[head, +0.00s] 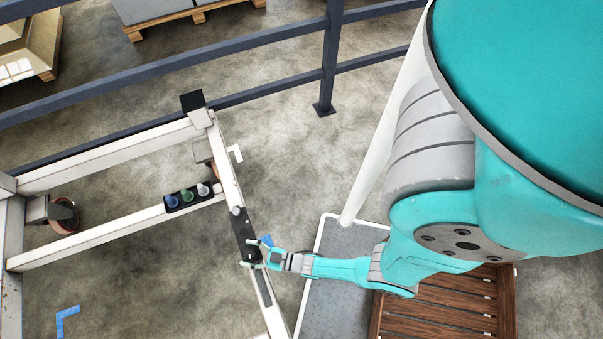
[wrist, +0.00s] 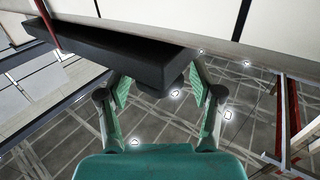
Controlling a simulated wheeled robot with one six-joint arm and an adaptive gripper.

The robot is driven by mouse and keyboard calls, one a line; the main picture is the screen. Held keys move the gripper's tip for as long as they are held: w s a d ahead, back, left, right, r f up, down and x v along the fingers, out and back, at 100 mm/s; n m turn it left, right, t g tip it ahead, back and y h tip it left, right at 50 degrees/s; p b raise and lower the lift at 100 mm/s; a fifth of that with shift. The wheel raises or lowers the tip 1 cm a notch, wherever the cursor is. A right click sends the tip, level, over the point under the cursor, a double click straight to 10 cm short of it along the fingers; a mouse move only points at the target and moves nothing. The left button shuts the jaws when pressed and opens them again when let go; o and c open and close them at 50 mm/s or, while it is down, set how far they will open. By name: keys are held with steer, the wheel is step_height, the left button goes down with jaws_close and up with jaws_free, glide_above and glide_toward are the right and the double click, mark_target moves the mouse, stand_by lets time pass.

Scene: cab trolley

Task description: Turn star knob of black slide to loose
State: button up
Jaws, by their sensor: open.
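The black slide (head: 243,238) sits on the slanting white beam of the trolley frame in the head view. In the wrist view the black slide (wrist: 95,48) is a long dark bar across the upper left. A dark stub (wrist: 162,80) hangs under its right end, possibly the star knob; its shape is not clear. My gripper (head: 253,254) is at the slide's lower end in the head view. In the wrist view my gripper (wrist: 157,84) is open, its two green-padded fingers on either side of the stub. I cannot tell whether they touch it.
A black tray (head: 187,198) with green, blue and white knob-like pieces sits on the lower white rail. A dark railing (head: 330,50) runs behind. A grey step plate (head: 333,290) and wooden slatted platform (head: 440,305) lie to the right. Floor inside the frame is mostly clear.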

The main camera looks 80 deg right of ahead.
steer(key=shift+m+g+h, duration=0.2)
steer(key=shift+m+h, duration=0.8)
steer(key=shift+h, duration=0.55)
steer(key=shift+m+g+h, duration=0.2)
steer(key=shift+m+h, duration=0.8)
steer(key=shift+h, duration=0.55)
